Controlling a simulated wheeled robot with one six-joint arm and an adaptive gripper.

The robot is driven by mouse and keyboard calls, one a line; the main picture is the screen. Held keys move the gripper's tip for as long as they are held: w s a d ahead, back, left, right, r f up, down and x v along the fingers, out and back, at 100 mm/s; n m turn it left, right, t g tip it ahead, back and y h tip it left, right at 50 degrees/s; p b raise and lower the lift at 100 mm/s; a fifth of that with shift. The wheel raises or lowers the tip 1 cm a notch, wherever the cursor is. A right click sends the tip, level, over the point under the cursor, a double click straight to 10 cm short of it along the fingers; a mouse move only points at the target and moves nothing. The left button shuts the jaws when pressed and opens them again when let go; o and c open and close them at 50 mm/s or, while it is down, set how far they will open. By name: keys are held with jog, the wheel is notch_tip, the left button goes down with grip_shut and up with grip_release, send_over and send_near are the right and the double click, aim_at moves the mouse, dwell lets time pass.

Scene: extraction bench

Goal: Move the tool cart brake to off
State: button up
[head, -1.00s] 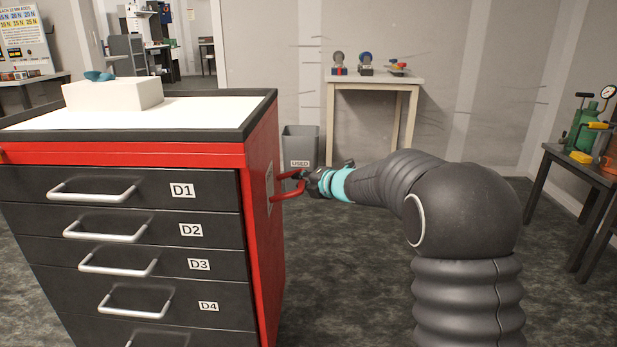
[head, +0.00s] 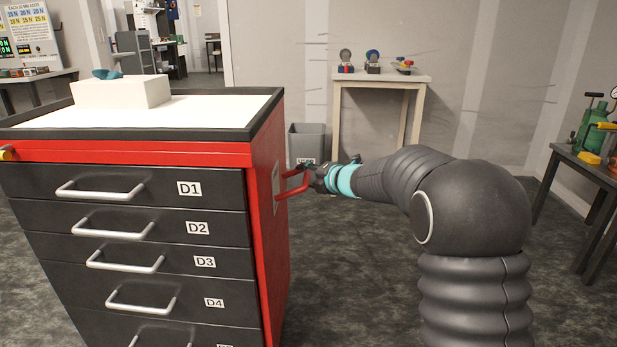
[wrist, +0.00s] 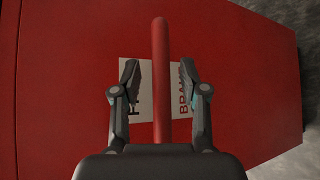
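The tool cart (head: 200,154) is red with dark drawers and stands at the left in the head view. A red bar handle (head: 292,190) sticks out from its right side, in front of a white label (head: 276,188). In the wrist view the label (wrist: 183,100) reads "BRAKE" on the right; its left part is partly hidden. My gripper (head: 322,178) is at the handle. In the wrist view my open gripper (wrist: 161,70) has one finger on each side of the red bar (wrist: 160,100), with a visible gap on both sides. No brake setting can be read.
A grey bin (head: 308,145) stands behind the cart's side. A small table (head: 382,78) with several items is at the back wall. A dark bench (head: 585,168) with a green device is at the right. A white box (head: 122,92) sits on the cart top.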

jog(key=shift+a, duration=0.1)
jog(key=v, duration=1.2)
